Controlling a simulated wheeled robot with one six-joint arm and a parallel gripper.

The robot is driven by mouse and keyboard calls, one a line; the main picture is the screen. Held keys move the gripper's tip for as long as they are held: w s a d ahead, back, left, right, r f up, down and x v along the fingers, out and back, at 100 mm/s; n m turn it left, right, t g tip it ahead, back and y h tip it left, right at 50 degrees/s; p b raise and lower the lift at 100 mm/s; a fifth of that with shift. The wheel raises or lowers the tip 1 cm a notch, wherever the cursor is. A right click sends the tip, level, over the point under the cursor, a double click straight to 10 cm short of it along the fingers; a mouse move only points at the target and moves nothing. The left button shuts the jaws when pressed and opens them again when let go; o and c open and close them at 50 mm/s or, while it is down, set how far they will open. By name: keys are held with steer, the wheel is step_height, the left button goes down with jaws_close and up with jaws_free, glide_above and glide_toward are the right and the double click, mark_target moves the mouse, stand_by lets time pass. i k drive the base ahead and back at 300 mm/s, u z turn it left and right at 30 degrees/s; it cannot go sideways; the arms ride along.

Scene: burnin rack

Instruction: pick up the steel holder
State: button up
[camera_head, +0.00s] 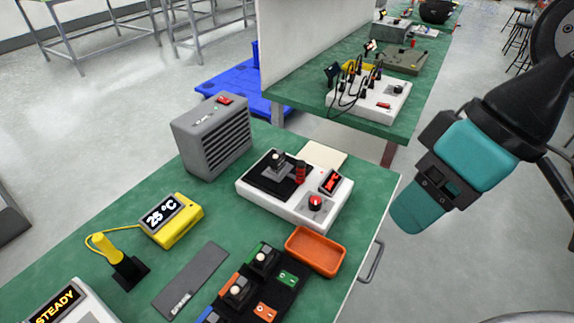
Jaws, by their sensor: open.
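A grey metal-looking holder with a small pale knob (278,163) sits on the black plate of a white heater unit (252,187). I take it for the steel holder. Two more dark holders with pale knobs, one in a green-marked place (263,257) and one in an orange-marked place (237,291), stand in a black rack at the front. My gripper (420,209), teal and black, hangs at the right, beyond the bench edge, to the right of the heater unit and apart from every holder. It is open, with nothing visible in it; its fingertips are hard to make out.
An orange tray (315,251) sits at the bench's right edge. Another bench (300,90) stands behind.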

mark_target(300, 164)
steer(key=u, duration=3.55)
steer(key=k, duration=1.35)
steer(key=z, duration=1.3)
steer(key=i, duration=0.5)
steer(key=u, duration=0.1)
